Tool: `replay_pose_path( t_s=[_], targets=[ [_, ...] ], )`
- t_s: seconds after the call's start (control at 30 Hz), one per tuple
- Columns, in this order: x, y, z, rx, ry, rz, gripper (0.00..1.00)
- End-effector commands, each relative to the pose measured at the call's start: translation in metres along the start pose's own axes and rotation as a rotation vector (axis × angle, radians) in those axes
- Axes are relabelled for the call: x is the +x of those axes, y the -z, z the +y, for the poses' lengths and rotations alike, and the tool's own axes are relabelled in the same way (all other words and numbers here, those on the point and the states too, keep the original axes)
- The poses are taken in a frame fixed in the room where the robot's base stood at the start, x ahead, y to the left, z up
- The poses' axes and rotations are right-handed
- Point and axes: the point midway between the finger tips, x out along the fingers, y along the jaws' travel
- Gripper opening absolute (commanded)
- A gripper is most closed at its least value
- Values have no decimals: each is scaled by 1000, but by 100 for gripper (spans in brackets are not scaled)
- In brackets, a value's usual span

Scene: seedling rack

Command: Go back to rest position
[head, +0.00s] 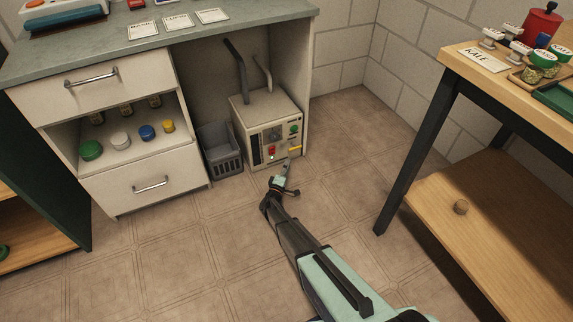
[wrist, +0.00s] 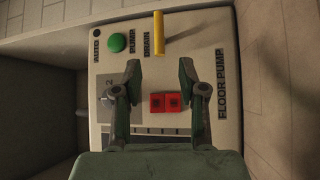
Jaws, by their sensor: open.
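My gripper (head: 287,180) is low over the floor, at the front of a cream floor pump box (head: 265,105). In the wrist view my gripper (wrist: 158,75) is open, with its two fingers apart and nothing between them. The pump's panel (wrist: 190,60) fills much of that view. A red rocker switch (wrist: 171,103) shows between the fingers. A green button (wrist: 117,43) and a yellow lever (wrist: 158,33) marked drain sit beyond the fingertips. I cannot tell whether the fingers touch the panel.
A grey basket (head: 221,150) stands left of the pump, beside a white drawer cabinet (head: 150,184). A counter (head: 90,52) overhangs the pump. A wooden table with a lower shelf (head: 500,235) stands at right. The tiled floor (head: 200,255) is clear.

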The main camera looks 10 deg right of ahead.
Motion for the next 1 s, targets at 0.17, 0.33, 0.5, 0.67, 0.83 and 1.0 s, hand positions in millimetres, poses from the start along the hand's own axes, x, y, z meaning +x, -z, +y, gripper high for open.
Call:
replay_pose_path(
  t_s=[0.17, 0.33, 0.5, 0.67, 0.83, 1.0],
  targets=[
    [0, 0, 2, 3, 5, 4, 41],
    [-10, -3, 18, 63, 88, 60, 41],
    [-44, -12, 42, 209, 332, 161, 41],
    [-102, -31, 64, 359, 657, 187, 41],
    [-182, -65, 96, 478, 1018, 87, 41],
    [-272, -114, 145, 541, 1343, -145, 41]
  ],
)
